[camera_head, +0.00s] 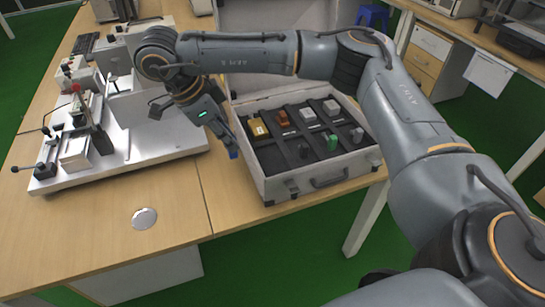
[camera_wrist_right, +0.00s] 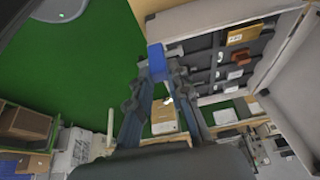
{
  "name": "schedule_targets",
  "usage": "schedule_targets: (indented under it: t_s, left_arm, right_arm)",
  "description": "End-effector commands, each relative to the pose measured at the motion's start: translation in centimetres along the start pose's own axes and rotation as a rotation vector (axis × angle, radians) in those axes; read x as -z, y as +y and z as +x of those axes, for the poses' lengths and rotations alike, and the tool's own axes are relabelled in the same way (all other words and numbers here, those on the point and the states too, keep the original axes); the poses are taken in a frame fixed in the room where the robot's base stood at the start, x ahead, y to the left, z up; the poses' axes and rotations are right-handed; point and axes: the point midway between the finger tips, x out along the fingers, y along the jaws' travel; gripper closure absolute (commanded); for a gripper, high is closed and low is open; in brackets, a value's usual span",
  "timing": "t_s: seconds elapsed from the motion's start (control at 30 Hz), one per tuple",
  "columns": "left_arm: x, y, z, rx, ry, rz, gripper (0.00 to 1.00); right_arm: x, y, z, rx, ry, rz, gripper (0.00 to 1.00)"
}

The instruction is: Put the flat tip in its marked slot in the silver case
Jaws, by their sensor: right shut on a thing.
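The open silver case (camera_head: 264,186) stands near the table's front edge, with a dark slotted insert inside. It also shows in the wrist view (camera_wrist_right: 190,20). My right gripper (camera_head: 229,145) reaches down just outside the case's left wall. In the wrist view, its fingers (camera_wrist_right: 160,68) are shut on a small blue piece (camera_wrist_right: 156,58), which also shows in the head view (camera_head: 233,154). This looks like the flat tip, but no marking on it is readable. Slot labels are too small to read. My left gripper is not in view.
The case holds a yellow block (camera_head: 258,128), an orange-red part (camera_head: 283,118), a green part (camera_head: 333,142) and several grey parts. A white platform with instruments (camera_head: 165,140) stands left of the case. A round silver disc (camera_head: 144,217) lies on the bare front table.

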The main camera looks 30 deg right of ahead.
Motion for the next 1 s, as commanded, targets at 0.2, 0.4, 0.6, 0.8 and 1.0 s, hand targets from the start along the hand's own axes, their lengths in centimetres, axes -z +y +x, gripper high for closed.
schedule_targets:
  t_s: [0.2, 0.4, 0.6, 0.8, 1.0]
  left_arm:
    - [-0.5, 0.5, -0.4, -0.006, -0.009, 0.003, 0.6]
    - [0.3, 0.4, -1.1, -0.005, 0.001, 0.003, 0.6]
    - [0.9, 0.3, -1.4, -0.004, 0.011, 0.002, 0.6]
    - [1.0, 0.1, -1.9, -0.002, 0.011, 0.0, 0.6]
    - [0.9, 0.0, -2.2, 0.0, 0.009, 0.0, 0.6]
  right_arm:
    - [3.8, -2.0, 4.2, -0.006, 0.0, 0.005, 1.0]
    - [6.0, -3.5, 8.0, -0.004, 0.002, 0.0, 1.0]
    - [6.5, -4.2, 10.4, 0.0, 0.0, -0.003, 1.0]
    - [7.2, -4.7, 12.6, -0.002, 0.001, -0.001, 1.0]
    - [6.2, -4.8, 15.4, 0.0, 0.001, -0.005, 1.0]
